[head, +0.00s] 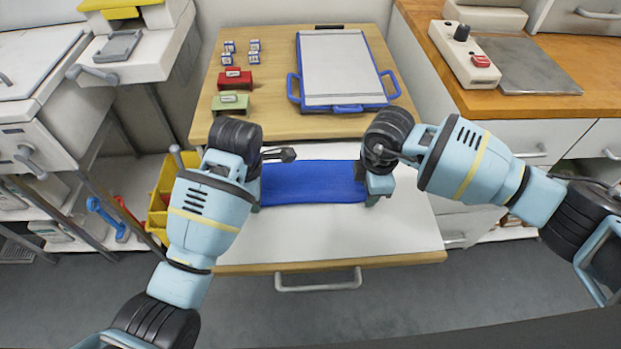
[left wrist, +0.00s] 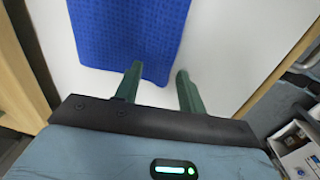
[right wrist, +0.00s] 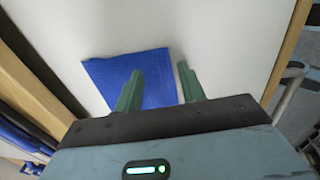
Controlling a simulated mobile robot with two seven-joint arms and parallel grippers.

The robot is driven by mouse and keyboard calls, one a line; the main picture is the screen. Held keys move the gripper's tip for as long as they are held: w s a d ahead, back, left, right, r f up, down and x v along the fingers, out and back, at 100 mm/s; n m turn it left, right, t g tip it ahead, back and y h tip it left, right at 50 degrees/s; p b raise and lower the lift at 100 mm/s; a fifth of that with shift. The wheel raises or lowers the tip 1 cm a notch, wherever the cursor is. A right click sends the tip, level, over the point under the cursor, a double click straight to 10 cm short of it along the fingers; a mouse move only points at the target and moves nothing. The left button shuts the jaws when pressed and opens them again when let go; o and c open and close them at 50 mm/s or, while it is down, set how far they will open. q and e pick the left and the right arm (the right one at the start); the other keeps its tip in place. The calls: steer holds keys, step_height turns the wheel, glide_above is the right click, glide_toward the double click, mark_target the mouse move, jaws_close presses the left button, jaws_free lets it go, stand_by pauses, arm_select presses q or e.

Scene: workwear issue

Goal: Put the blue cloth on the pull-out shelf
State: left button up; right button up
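The blue cloth (head: 312,183) lies flat on the white pull-out shelf (head: 330,235), between my two grippers. It also shows in the left wrist view (left wrist: 125,35) and the right wrist view (right wrist: 110,80). My left gripper (head: 257,198) is at the cloth's left end. Its fingers (left wrist: 158,85) are apart, one over the cloth and one past its edge over the white surface. My right gripper (head: 373,196) is at the right end. Its fingers (right wrist: 158,88) are also apart, one in front of the cloth and one by its edge. Whether the fingertips touch the cloth cannot be told.
The wooden worktop (head: 265,60) behind holds a blue-framed clipboard tray (head: 342,70), a red block (head: 235,78), a green block (head: 230,103) and several small labelled cubes (head: 228,60). A yellow bin (head: 165,195) stands left. The shelf's front, above its handle (head: 318,283), is clear.

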arm_select(q)
step_height(320, 180, up, 3)
steer(key=shift+s, duration=0.15)
arm_select(e)
step_height(320, 180, up, 3)
steer(key=shift+s, duration=0.15)
arm_select(q)
steer(key=shift+r, duration=0.6)
arm_select(e)
steer(key=shift+s+r, duration=0.15)
steer(key=shift+r, duration=0.3)
arm_select(q)
steer(key=shift+s+a+r, duration=0.15)
steer(key=shift+s+r, duration=0.05)
steer(key=shift+r, duration=0.15)
arm_select(e)
steer(key=shift+s+r, duration=0.15)
steer(key=shift+r, duration=0.3)
arm_select(q)
steer(key=r, duration=0.2)
steer(key=s+r, duration=0.1)
steer(key=r, duration=0.1)
steer(key=shift+s, duration=0.15)
arm_select(e)
steer(key=r, duration=0.2)
steer(key=s+r, duration=0.1)
steer(key=r, duration=0.1)
steer(key=shift+r, duration=0.1)
